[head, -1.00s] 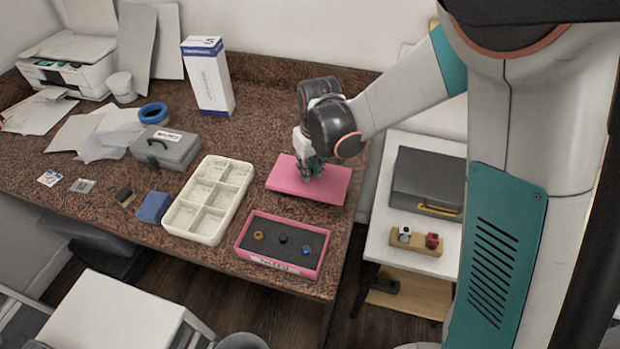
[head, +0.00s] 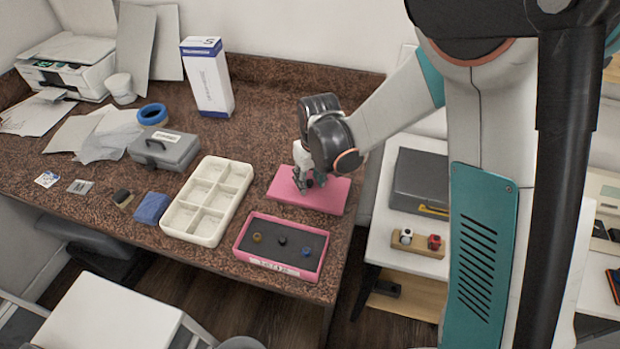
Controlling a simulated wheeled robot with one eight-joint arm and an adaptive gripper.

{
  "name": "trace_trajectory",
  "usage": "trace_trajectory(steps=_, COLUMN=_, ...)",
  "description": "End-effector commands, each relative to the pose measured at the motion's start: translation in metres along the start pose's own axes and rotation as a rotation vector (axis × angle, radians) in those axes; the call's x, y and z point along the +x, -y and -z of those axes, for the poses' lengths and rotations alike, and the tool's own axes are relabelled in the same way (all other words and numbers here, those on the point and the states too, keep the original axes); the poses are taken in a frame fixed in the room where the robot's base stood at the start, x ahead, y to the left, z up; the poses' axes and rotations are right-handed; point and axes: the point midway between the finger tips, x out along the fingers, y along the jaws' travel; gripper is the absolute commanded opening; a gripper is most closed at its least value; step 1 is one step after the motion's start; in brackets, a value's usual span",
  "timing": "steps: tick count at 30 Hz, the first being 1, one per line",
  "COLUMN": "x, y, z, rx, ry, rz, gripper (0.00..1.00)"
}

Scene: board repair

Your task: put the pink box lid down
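The pink box lid (head: 325,196) is a flat pink panel at the right end of the brown speckled table, behind the open box. It looks level and lies on the table or very close above it; I cannot tell which. My gripper (head: 303,184) points down at the middle of the lid's top and appears shut on it; the fingertips and any handle between them are too small to see clearly.
A cream compartment tray (head: 196,236) stands left of the pink box. A grey toolbox (head: 165,150), a blue tape ring (head: 152,114) and a tall white box (head: 207,80) are farther back. A white side table (head: 385,240) with a grey case (head: 419,180) is at right.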

Motion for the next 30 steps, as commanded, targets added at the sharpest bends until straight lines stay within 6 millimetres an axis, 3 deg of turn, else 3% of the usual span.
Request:
trace_trajectory(steps=7, x=-0.011, y=0.0, z=0.001, rx=0.0, ry=0.0, rz=0.0, gripper=0.37)
trace_trajectory(steps=21, x=-0.101, y=0.0, z=0.001, rx=0.0, ry=0.0, rz=0.0, gripper=0.37)
trace_trajectory(steps=30, x=-0.123, y=0.0, z=0.0, rx=0.0, ry=0.0, rz=0.0, gripper=0.37)
